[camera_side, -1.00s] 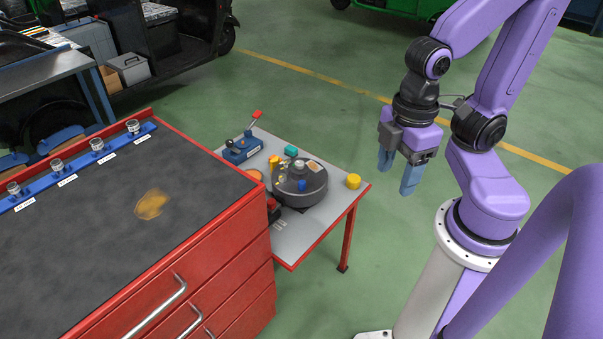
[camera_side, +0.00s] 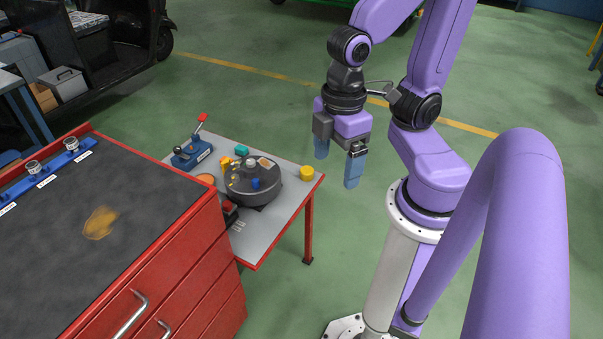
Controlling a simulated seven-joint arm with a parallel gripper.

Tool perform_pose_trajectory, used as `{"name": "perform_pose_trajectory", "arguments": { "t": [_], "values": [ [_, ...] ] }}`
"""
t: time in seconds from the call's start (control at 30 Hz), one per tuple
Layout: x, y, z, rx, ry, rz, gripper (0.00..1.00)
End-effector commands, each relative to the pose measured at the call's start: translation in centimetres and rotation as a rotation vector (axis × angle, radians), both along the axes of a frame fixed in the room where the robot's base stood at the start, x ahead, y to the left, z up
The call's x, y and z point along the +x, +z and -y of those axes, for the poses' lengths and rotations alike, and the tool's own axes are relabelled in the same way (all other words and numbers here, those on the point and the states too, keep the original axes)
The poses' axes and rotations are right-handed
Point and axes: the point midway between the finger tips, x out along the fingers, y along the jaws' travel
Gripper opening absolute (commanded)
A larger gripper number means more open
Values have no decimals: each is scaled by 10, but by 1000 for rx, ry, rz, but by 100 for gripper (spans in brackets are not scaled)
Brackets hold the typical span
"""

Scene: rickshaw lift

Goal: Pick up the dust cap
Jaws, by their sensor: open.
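My gripper (camera_side: 337,170) hangs with its two blue fingers pointing down, apart and with nothing between them. It shows to the right of the small grey table and above it in the picture. A yellow round cap (camera_side: 307,173) sits near the table's right corner, left of my gripper and apart from it. It may be the dust cap, but I cannot tell for sure. A dark round drum (camera_side: 252,187) stands mid-table, with a blue piece (camera_side: 255,184) and other small parts on or by it.
A red drawer cabinet (camera_side: 185,270) stands at the left. Green floor is open behind the table.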

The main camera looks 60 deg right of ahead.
Motion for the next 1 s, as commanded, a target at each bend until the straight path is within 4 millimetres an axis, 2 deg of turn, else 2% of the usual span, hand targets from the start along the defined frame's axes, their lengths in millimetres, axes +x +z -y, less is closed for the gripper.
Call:
{"name": "perform_pose_trajectory", "arguments": {
  "t": [0.17,0.3,0.4,0.53,0.67,0.77,0.9,1.0],
  "values": [
    [41,-15,-25,68,-217,-45,87],
    [87,-32,-40,136,-429,-60,87],
    [124,-46,-42,178,-586,-58,87],
    [174,-66,-34,224,-799,-40,87],
    [223,-90,-12,256,-1015,-3,87],
    [257,-111,14,269,-1186,33,87],
    [295,-143,63,267,-1425,98,87],
    [312,-168,105,247,-1597,151,87]
  ]
}}
